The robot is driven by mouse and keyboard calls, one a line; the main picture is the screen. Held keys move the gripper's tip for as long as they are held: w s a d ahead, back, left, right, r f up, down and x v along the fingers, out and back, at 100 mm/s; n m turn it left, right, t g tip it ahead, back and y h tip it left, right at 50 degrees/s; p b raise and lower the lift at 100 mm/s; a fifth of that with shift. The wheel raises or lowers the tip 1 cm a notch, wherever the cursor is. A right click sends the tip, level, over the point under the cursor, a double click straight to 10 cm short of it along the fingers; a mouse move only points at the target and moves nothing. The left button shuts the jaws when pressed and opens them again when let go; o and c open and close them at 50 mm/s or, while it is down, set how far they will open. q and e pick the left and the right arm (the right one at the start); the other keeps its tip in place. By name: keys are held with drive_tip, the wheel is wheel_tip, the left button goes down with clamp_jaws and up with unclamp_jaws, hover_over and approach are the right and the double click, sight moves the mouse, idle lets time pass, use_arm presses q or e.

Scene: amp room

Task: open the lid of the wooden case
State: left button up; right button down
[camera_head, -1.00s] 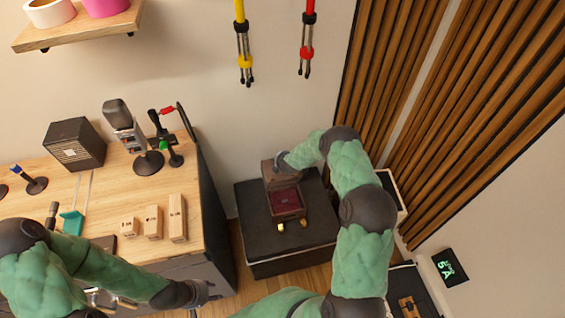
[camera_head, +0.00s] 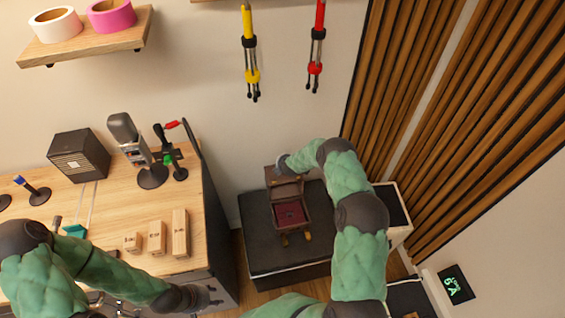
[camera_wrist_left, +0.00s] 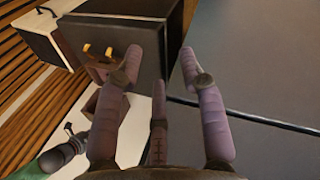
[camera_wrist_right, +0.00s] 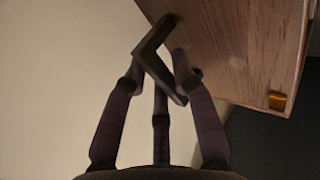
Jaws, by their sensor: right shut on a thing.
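The wooden case (camera_head: 307,216) sits on a black box-like stand. Its lid (camera_head: 286,188) is raised at the far side, and the dark red inside shows. Two gold clasps are at its front. In the right wrist view the wooden panel of the lid (camera_wrist_right: 235,45) shows, with a dark angled handle (camera_wrist_right: 152,50) on it. My right gripper (camera_wrist_right: 158,82) is shut on this handle; in the head view its fingers are mostly hidden behind the lid. My left gripper (camera_head: 210,297) is low beside the desk, away from the case. Its fingers (camera_wrist_left: 160,65) are apart and empty.
The black stand (camera_head: 262,250) bears the case. The wooden desk (camera_head: 100,215) at left holds a microphone (camera_head: 128,138), a speaker box (camera_head: 77,155) and wooden blocks (camera_head: 180,233). Slatted panels (camera_head: 400,90) stand at right.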

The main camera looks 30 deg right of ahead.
drive_tip(key=shift+s+a+f, duration=0.1)
drive_tip(key=shift+s+f, duration=0.15)
drive_tip(key=shift+f, duration=0.05)
drive_tip(key=c, duration=1.1)
unclamp_jaws()
drive_tip(key=shift+r, duration=0.15)
drive_tip(key=shift+s+r, duration=0.15)
drive_tip(key=shift+r, duration=0.1)
drive_tip(key=v, duration=1.1)
drive_tip(key=shift+r, duration=0.2)
